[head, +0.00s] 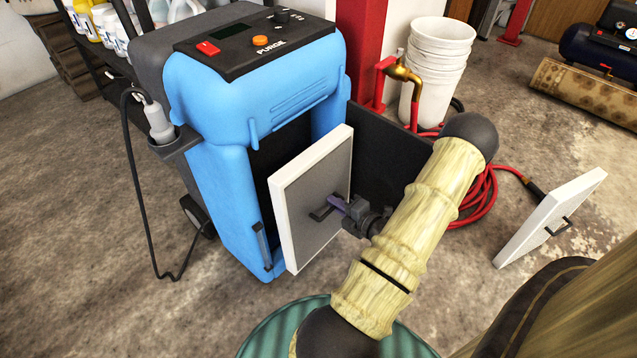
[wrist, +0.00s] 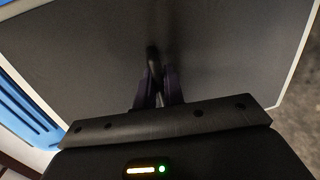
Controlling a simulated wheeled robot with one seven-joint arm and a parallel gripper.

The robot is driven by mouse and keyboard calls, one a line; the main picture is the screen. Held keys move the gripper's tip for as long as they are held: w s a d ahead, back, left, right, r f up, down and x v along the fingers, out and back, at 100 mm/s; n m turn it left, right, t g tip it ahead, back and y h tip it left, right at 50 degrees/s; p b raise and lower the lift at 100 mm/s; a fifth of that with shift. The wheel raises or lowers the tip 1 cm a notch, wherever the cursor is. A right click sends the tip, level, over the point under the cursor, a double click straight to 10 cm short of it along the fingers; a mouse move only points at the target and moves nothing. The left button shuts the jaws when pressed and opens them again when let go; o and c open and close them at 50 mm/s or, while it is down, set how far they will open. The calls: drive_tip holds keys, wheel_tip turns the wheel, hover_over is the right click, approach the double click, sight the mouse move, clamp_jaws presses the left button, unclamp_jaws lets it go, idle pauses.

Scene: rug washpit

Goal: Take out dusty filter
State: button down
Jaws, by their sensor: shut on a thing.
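The dusty filter (head: 308,228) is a grey panel with a white frame and a dark handle (head: 322,212). It stands upright and tilted in front of the dark opening of the blue machine (head: 215,165). My gripper (head: 338,204) is shut on the filter's handle. In the wrist view, the gripper's fingers (wrist: 159,88) close around the handle, and the grey filter face (wrist: 225,55) fills most of the picture. The machine's dark door (head: 385,150) stands open to the right. I cannot tell whether the filter's far edge is still inside the opening.
A second white-framed panel (head: 548,218) with a handle stands on the floor at the right. A red hose (head: 481,197) lies coiled behind my arm. White buckets (head: 436,70) stand at the back. A green ribbed round top (head: 265,335) is at the bottom edge. A black cable (head: 143,205) hangs at the left.

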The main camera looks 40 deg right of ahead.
drive_tip(key=s, duration=0.4)
drive_tip(key=shift+p, duration=0.4)
